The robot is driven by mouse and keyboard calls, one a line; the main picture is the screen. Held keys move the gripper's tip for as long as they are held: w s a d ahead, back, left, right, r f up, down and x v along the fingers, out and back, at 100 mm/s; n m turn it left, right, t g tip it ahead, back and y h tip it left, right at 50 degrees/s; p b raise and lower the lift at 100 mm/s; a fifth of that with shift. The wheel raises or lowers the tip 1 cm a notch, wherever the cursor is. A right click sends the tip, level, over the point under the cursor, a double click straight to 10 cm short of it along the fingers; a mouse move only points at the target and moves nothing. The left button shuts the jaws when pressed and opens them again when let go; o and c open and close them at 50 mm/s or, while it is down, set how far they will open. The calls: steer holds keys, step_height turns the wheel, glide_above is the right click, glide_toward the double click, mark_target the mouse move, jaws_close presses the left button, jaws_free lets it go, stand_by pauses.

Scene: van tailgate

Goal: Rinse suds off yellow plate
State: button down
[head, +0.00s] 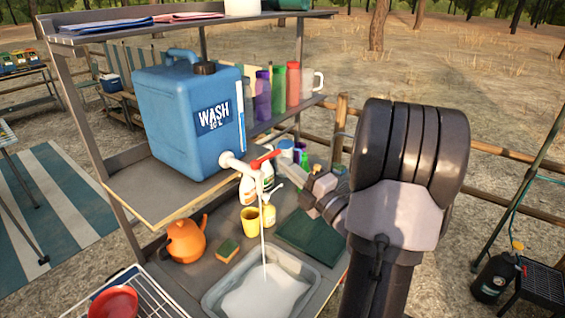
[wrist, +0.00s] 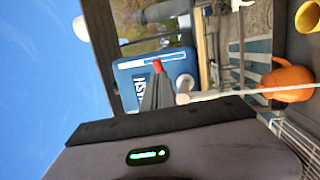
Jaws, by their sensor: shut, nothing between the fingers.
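No yellow plate is visible; the white suds in the grey basin (head: 212,300) hide whatever lies under them. A blue WASH water jug (head: 180,120) stands on the shelf and also shows in the wrist view (wrist: 182,65). Its white tap (head: 236,165) has a red lever (head: 266,158), seen too in the wrist view (wrist: 157,66). A thin pale stream (head: 262,225) falls from the tap into the basin. My gripper (head: 284,164) is shut and empty, its tips at the red lever; whether they touch it is unclear. The wrist view shows its fingers (wrist: 158,82) close together.
An orange kettle (head: 186,240), a sponge (head: 228,250), a yellow cup (head: 250,219) and a dark green mat (head: 312,232) surround the basin. A dish rack (head: 150,296) with a red bowl (head: 112,303) stands at lower left. Bottles stand behind the tap and on the shelf.

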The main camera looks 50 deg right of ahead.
mark_target(276, 153)
steer(key=shift+x, duration=1.2)
steer(key=y+p, duration=0.1)
steer(key=w+n+y+p, duration=0.1)
steer(key=shift+d+r+n+y+p, duration=0.3)
steer(key=shift+d+y+p, duration=0.05)
steer(key=shift+d+y, duration=0.05)
steer(key=shift+w+d+f, duration=0.15)
steer(key=shift+w+f, duration=0.1)
steer(key=shift+f, duration=0.15)
